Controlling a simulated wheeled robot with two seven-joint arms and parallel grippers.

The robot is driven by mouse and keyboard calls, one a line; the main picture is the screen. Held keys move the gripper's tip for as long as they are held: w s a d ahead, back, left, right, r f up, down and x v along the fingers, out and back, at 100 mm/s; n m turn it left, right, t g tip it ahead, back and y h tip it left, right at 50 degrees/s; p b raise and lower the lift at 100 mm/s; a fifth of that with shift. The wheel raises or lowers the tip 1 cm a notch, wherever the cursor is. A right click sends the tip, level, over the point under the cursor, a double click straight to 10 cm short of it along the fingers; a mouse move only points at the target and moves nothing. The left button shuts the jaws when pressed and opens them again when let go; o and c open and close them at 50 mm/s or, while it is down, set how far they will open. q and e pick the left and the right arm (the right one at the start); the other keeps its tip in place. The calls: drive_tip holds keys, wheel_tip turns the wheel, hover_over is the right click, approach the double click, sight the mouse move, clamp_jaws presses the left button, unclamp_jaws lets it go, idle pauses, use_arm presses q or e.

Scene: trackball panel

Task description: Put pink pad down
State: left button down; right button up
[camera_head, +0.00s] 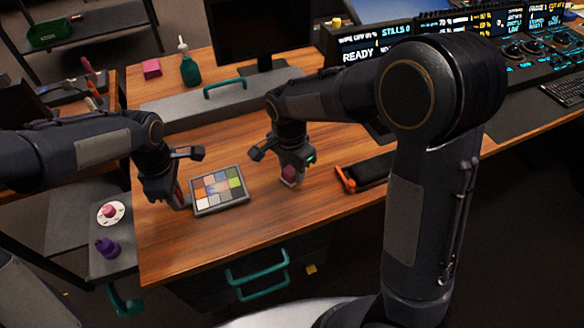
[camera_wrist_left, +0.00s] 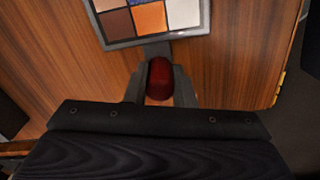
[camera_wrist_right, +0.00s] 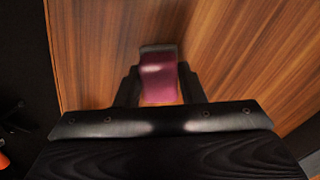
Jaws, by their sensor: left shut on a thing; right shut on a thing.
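The pink pad (camera_head: 288,173) is between the fingers of my right gripper (camera_head: 289,178), which is shut on it low over the wooden desk, right of the colour chart. The right wrist view shows the pad (camera_wrist_right: 159,78) as a magenta block with a grey far end; whether it touches the desk is unclear. My left gripper (camera_head: 181,199) is shut on a dark red rounded thing (camera_wrist_left: 159,79) at the left edge of the colour chart (camera_head: 219,190). The left wrist view shows the chart's grey edge just beyond it.
A black case with an orange part (camera_head: 345,180) lies right of my right gripper. A green bottle (camera_head: 188,66) and another pink block (camera_head: 152,68) stand at the back. A purple knob (camera_head: 107,247) and a white disc (camera_head: 111,213) sit left. Bare desk (camera_head: 250,240) lies in front.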

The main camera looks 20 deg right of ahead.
drive_tip(key=shift+f, duration=0.1)
drive_tip(key=o, duration=1)
drive_tip(key=shift+c, duration=0.2)
